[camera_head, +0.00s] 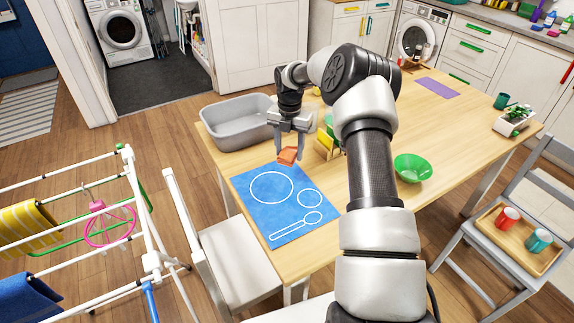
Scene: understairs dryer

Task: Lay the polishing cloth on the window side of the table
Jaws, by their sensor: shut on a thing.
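My gripper (290,143) points down over the far-left part of the wooden table (330,225). It is shut on a small orange cloth (287,157), which I take to be the polishing cloth. The cloth hangs below the fingertips, over or just beyond the far edge of a blue placemat (275,204). I cannot tell whether it touches the table. No window shows in this view, so I cannot tell which table side is the window side.
A grey tub (236,132) stands at the table's far-left corner. A holder with yellow items (327,145) is just right of my gripper. A green bowl (412,167), purple mat (436,88) and potted plant (514,120) are further right. A drying rack (140,215) stands left.

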